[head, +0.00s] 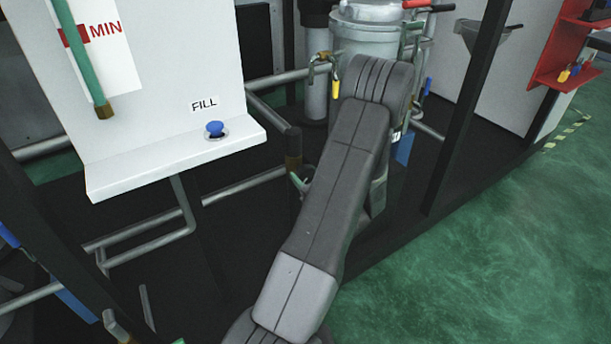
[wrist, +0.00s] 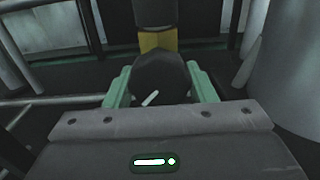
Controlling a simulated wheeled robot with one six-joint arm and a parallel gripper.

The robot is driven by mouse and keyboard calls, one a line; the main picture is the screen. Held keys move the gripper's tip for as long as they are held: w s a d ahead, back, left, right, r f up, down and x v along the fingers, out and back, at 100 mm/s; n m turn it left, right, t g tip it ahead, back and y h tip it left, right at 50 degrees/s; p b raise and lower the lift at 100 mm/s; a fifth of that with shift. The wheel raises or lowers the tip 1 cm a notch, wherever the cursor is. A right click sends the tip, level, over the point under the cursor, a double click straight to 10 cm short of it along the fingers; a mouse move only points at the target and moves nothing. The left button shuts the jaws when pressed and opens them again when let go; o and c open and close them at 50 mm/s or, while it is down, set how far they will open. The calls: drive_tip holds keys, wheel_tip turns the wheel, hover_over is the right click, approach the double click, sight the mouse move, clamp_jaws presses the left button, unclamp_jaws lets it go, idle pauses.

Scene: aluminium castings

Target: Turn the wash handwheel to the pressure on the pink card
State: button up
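The dark round handwheel (wrist: 160,78) with a short white pointer mark is in the middle of the wrist view, below a dark pipe with a yellow-brass collar (wrist: 158,40). My gripper (wrist: 160,88) has one green finger on each side of the wheel, with no clear gap showing. In the head view my arm hides the wheel and most of the gripper; a small green finger part shows beside the brass-ended vertical pipe (head: 293,150). No pink card and no pressure gauge show in either view.
A white panel with a blue FILL button (head: 215,128) and a MIN card (head: 105,45) stands at left. A grey metal vessel (head: 370,45) is behind my arm. Pipes and dark frame posts (head: 468,105) are close around. Green floor (head: 500,250) is clear at right.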

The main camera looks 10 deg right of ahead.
drive_tip(key=shift+c, duration=0.5)
drive_tip(key=shift+f+n+b, duration=0.15)
drive_tip(key=shift+n+b, duration=0.15)
drive_tip(key=shift+b, duration=0.3)
drive_tip(key=n+b, duration=0.3)
drive_tip(key=b, duration=0.1)
drive_tip(key=shift+f, duration=0.15)
drive_tip(key=n+b, duration=0.3)
drive_tip(key=b, duration=0.2)
drive_tip(key=shift+d+n, duration=0.1)
drive_tip(key=shift+n, duration=0.2)
drive_tip(key=n+b, duration=0.2)
drive_tip(key=b, duration=0.1)
drive_tip(key=shift+n, duration=0.3)
drive_tip(key=n, duration=0.1)
drive_tip(key=n+b, duration=0.1)
drive_tip(key=shift+r+n, duration=0.4)
drive_tip(key=shift+n, duration=1.7)
